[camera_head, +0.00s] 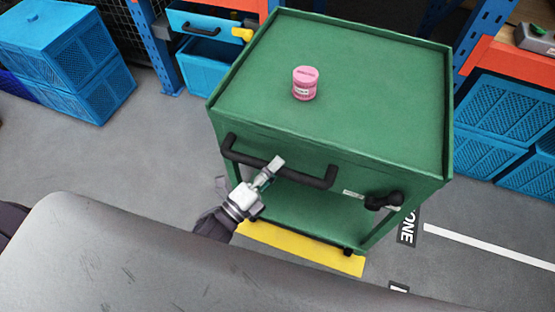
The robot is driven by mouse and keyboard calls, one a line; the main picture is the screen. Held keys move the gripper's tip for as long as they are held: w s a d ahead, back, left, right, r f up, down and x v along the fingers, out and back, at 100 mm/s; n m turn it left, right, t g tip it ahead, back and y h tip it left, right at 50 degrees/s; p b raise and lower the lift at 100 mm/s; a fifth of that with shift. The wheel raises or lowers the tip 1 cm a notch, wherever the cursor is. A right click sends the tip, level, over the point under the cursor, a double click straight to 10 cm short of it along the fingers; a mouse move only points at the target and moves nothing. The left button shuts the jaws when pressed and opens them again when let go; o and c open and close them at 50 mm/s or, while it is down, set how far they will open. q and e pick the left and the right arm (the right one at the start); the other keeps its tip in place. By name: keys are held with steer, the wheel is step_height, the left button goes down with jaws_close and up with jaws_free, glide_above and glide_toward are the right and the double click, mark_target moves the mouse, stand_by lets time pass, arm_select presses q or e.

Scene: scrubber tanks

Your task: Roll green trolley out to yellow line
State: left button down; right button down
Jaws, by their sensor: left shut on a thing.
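The green trolley (390,85) stands in front of me, with a black handle bar (238,152) on its near side. My left gripper (270,172) is shut on this handle near its middle. A black knob-like fitting (384,201) is at the right of the same side. The yellow line (305,249) lies on the floor at the trolley's near edge, and the trolley's lower part hides some of it. A black caster shows close to the line. My right gripper is not in view.
A pink jar (305,83) stands on the trolley's top. Blue crates (70,60) are at the left and more (510,120) at the right. Blue and orange racking (160,50) flanks the trolley. A white floor line (490,247) runs at the right. Grey floor is clear to the left.

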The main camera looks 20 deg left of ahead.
arm_select(q)
steer(key=shift+s+f, duration=0.1)
steer(key=shift+s, duration=0.15)
steer(key=c, duration=0.9)
jaws_free()
steer(key=v, duration=1.2)
